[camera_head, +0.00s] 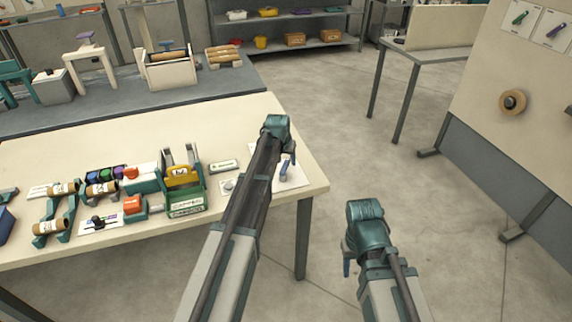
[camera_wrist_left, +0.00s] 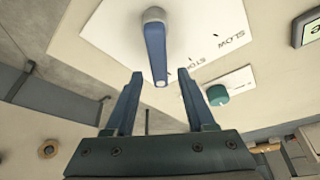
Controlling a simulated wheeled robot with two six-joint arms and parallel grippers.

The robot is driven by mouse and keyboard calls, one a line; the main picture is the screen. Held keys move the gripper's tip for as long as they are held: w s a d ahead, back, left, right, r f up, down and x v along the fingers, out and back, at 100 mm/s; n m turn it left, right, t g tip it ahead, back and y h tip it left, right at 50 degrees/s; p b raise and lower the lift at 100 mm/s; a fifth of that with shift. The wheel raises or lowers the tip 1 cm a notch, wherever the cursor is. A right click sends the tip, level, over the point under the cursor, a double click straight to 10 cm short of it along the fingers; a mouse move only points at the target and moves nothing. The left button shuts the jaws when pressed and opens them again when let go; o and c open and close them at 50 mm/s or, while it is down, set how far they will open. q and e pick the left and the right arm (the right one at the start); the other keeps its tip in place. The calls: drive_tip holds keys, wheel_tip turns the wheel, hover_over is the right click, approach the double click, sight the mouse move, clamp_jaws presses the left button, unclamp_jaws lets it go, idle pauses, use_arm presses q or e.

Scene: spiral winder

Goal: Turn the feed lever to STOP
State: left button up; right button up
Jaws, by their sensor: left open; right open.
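The feed lever is a blue handle on a round grey hub; in the left wrist view the lever (camera_wrist_left: 155,52) points toward my gripper. It sits on a white plate (camera_wrist_left: 110,22) marked SLOW and STOP. The STOP print lies just right of the handle's end; the exact setting is unclear. In the head view the lever (camera_head: 284,171) is small, near the table's right end. My left gripper (camera_wrist_left: 160,78) is open, its fingertips on either side of the handle's end; contact cannot be told. My right gripper (camera_head: 348,267) hangs beyond the table's right edge, away from the lever.
A green knob (camera_wrist_left: 217,95) on a white plate is close to the right finger in the wrist view.

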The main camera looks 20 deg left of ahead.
use_arm(q)
clamp_jaws()
idle(1.4)
